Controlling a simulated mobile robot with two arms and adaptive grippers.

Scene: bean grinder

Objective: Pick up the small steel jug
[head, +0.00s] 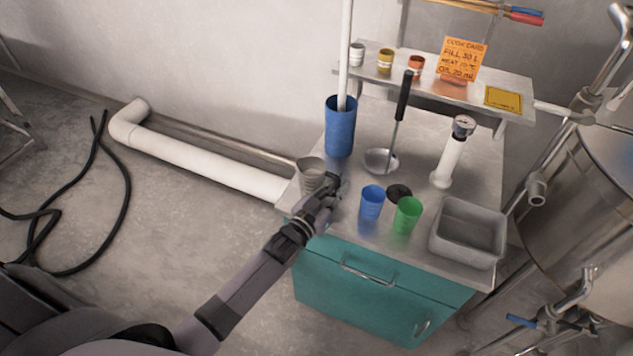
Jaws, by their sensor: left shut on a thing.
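The small steel jug (311,174) is a grey metal cup at the left end of the steel worktop (345,228). My left gripper (327,188) reaches in from the lower left and is shut on the jug at its near right side. The fingers hide part of the jug. The jug looks upright, and I cannot tell whether it is clear of the worktop. My right gripper is not in view.
A tall blue container (340,127) with a white tube stands behind the jug. A blue cup (371,203), a green cup (407,215) and a grey tub (467,232) stand to the right. A ladle (381,160) lies behind the cups. A shelf (430,85) overhangs the back.

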